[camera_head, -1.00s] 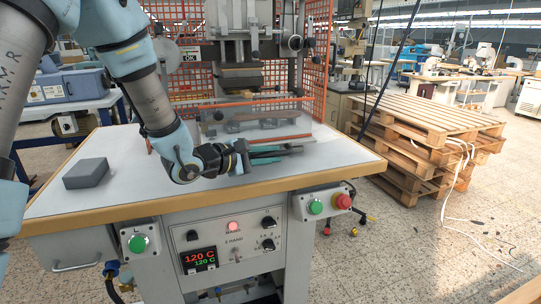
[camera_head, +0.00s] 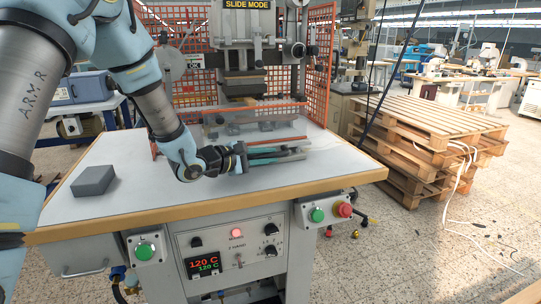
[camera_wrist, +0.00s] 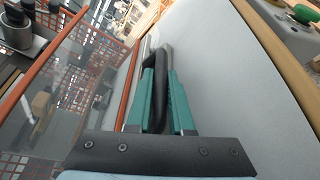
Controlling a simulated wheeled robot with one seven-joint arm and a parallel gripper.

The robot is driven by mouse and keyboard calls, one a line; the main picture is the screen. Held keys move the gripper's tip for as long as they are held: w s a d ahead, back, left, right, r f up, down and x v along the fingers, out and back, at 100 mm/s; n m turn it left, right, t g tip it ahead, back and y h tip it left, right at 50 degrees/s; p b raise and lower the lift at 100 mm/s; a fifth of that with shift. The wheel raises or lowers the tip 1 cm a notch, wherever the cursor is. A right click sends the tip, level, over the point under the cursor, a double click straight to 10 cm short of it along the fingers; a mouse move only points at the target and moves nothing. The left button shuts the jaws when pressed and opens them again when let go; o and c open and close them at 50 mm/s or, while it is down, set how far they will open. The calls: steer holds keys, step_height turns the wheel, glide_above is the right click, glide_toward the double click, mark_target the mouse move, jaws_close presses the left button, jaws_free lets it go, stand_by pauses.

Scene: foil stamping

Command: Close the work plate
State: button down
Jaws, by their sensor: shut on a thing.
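My gripper (camera_head: 272,155) reaches in from the left over the white table, in front of the press. In the wrist view, its green fingers (camera_wrist: 161,98) are closed around a black curved handle (camera_wrist: 160,78). The handle lies beside a grey metal bar (camera_wrist: 166,58), which seems to be part of the work plate; how they join is hidden by the fingers. A clear panel with orange edges (camera_head: 262,122) stands under the press head (camera_head: 243,84), behind my gripper. I cannot tell how far out the plate stands.
A grey block (camera_head: 93,180) lies on the left of the table (camera_head: 150,200). The front panel has green buttons and a red stop button (camera_head: 344,209). An orange mesh guard (camera_head: 318,50) encloses the press. Stacked pallets (camera_head: 430,130) stand at the right.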

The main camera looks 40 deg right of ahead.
steer(key=c, duration=0.8)
jaws_free()
steer(key=shift+a, duration=0.1)
steer(key=b+v, duration=0.2)
steer(key=v, duration=0.8)
steer(key=shift+a, duration=0.35)
